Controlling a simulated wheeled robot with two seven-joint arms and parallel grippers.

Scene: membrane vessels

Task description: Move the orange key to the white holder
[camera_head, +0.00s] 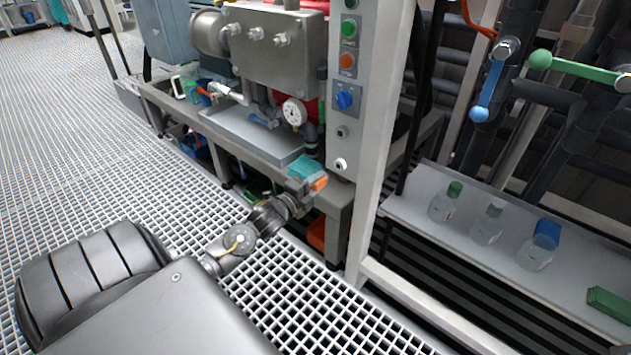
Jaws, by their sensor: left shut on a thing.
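My left gripper (305,174), with teal parts near its tip, is in front of the steel bench's right end. It is shut on the orange key (319,184), a small orange piece showing at its right side. A small round white fitting (340,165) is low on the grey panel post, just right of and above the key; it looks like the white holder. The key and the fitting appear apart in the picture. The gripper hides most of the key. My right gripper is not in view.
The panel post carries green (349,29), orange (347,63) and blue (344,100) controls. A gauge (294,112) and a grey tray (250,137) are left of it. Glass bottles stand on a shelf (420,220) at right. The grated floor at left is clear.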

